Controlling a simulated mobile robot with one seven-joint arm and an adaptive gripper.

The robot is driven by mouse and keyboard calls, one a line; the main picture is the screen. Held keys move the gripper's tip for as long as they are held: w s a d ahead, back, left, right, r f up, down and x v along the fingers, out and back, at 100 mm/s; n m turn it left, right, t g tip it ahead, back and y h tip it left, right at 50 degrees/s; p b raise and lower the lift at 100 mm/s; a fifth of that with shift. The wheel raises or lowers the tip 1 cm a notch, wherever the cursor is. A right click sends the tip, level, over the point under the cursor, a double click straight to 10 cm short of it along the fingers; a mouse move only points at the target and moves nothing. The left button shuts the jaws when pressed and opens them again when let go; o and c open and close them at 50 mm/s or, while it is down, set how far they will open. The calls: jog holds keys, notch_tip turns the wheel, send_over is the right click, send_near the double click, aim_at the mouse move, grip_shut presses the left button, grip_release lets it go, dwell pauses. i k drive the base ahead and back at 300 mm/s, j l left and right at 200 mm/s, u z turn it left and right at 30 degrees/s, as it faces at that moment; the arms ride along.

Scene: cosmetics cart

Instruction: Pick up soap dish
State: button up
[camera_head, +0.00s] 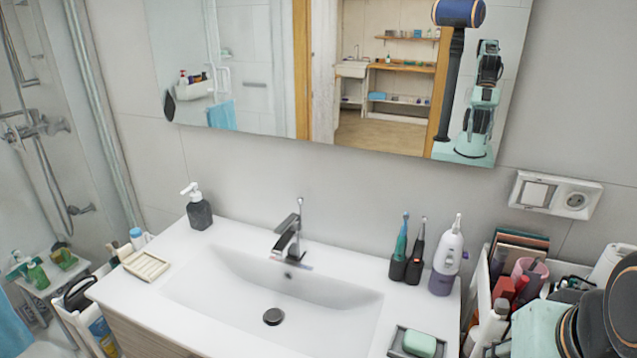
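A grey soap dish (396,351) with a green bar of soap (419,343) on it sits at the front right of the white washbasin counter. The bottom edge of the picture is close below it. A cream, ridged tray (146,265), which also looks like a soap dish, lies empty at the counter's left end. My folded arm shows at the lower right, apart from both dishes. My gripper cannot be made out in this view.
The sink basin (240,295) and faucet (288,238) lie between the two dishes. Two electric toothbrushes (407,262) and a white-and-purple oral irrigator (446,262) stand behind the grey dish. A dark soap dispenser (199,210) stands at the back left. Crowded carts flank the counter.

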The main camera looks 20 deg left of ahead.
aim_at(145, 265)
jog(key=u, duration=2.05)
jog(key=i+j+z, duration=0.15)
jog(key=i+j, duration=0.15)
jog(key=i+j+z, duration=0.25)
jog(key=i+j, duration=0.25)
jog(key=j, duration=0.2)
jog(key=i+j+z, duration=0.3)
jog(key=i+j, duration=0.2)
jog(key=j, duration=0.3)
jog(key=i+j+z, duration=0.15)
jog(key=j, duration=0.25)
jog(key=i+j+z, duration=0.15)
jog(key=j, duration=0.5)
jog(key=k, duration=0.05)
